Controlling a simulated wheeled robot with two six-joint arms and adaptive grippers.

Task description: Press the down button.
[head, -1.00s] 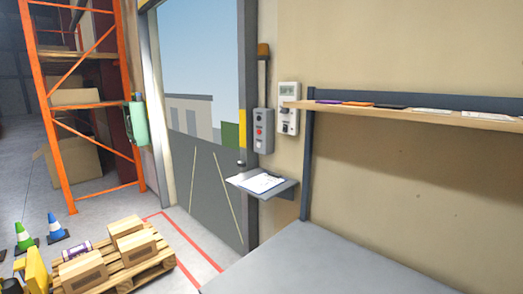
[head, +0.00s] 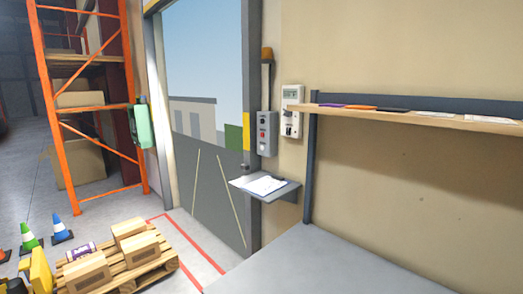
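A grey control box (head: 270,135) is fixed to the wall just right of the door frame. The labels are too small to read, so I cannot confirm which one is the down button. Neither of my grippers is in view.
A small shelf (head: 284,192) with a clipboard (head: 259,185) juts out below the box. A white wall unit (head: 291,97) is to its right, beside a long wooden shelf (head: 420,117). A grey table (head: 310,265) fills the front. A pallet (head: 165,262) with boxes stands at lower left.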

